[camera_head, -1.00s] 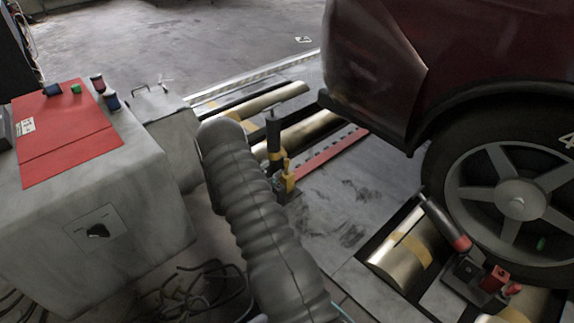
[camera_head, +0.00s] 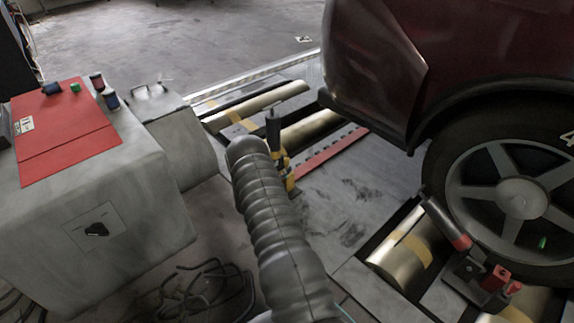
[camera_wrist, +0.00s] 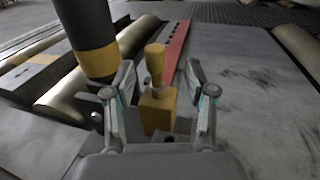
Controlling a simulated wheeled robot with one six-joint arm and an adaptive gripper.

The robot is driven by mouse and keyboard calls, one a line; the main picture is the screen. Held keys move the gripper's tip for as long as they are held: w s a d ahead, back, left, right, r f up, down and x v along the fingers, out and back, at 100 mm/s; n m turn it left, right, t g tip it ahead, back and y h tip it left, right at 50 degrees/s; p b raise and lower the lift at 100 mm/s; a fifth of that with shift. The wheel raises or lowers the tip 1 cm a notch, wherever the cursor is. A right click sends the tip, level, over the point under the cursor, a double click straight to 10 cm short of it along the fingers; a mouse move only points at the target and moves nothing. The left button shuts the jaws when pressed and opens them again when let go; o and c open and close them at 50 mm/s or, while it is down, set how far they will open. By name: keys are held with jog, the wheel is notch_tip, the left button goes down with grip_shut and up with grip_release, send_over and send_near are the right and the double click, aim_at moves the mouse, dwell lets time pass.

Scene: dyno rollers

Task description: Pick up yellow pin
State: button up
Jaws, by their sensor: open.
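The yellow pin (camera_wrist: 155,65) stands upright in a yellow block (camera_wrist: 157,110) in the wrist view. My gripper (camera_wrist: 160,75) is open, with one finger on each side of the pin and block. I see gaps between the fingers and the pin, so it does not look held. In the head view, part of the yellow assembly (camera_head: 290,178) shows just right of my arm. My gripper is hidden behind my arm's grey ribbed sleeve there.
A dark upright post with a yellow band (camera_wrist: 97,62) stands close by my left finger. A red strip (camera_wrist: 176,50) runs behind the pin. Metal rollers (camera_head: 312,128) lie around it. A grey cabinet (camera_head: 165,222) is at left, a car wheel (camera_head: 512,198) at right.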

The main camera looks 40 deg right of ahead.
aim_at(285, 162)
jog(key=shift+w+b+x, duration=0.1)
jog(key=shift+b+x, duration=0.1)
jog(key=shift+x, duration=1.1)
jog(key=shift+w+b+x, duration=0.15)
jog(key=shift+b+x, duration=0.05)
jog(key=shift+x, duration=1.15)
jog(key=shift+a, duration=0.1)
grip_shut()
